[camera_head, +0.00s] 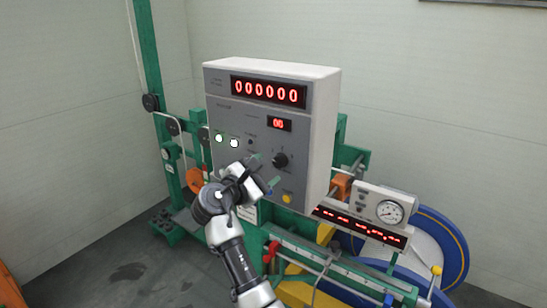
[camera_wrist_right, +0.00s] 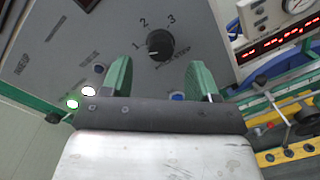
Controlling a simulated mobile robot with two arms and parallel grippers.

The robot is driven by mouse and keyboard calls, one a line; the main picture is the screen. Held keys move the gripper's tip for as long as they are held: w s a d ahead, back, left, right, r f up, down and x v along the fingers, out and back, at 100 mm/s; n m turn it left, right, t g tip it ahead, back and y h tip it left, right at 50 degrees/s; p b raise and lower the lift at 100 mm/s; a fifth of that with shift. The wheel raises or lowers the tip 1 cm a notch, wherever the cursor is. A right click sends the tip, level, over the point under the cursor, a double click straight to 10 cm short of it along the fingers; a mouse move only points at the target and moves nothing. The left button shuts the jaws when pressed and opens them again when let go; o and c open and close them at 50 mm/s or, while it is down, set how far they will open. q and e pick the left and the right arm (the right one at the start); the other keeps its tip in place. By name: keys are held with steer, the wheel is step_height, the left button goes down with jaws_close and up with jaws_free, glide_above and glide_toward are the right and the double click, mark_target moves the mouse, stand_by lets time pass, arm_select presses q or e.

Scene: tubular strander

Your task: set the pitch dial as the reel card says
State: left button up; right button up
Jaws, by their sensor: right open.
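I cannot make out a reel card. My left gripper is out of view.
The control box (camera_head: 270,120) has red displays reading 000000 and 00, two lit white-green buttons (camera_head: 226,140) and a yellow button (camera_head: 287,198). A gauge (camera_head: 389,211), a red text display (camera_head: 360,227) and a blue reel (camera_head: 445,245) stand at lower right.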

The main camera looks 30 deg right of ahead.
mark_target(277, 162)
steer(key=p+x, duration=0.1)
steer(key=x, duration=0.3)
steer(key=shift+w+d, duration=0.15)
steer(key=shift+d, duration=0.15)
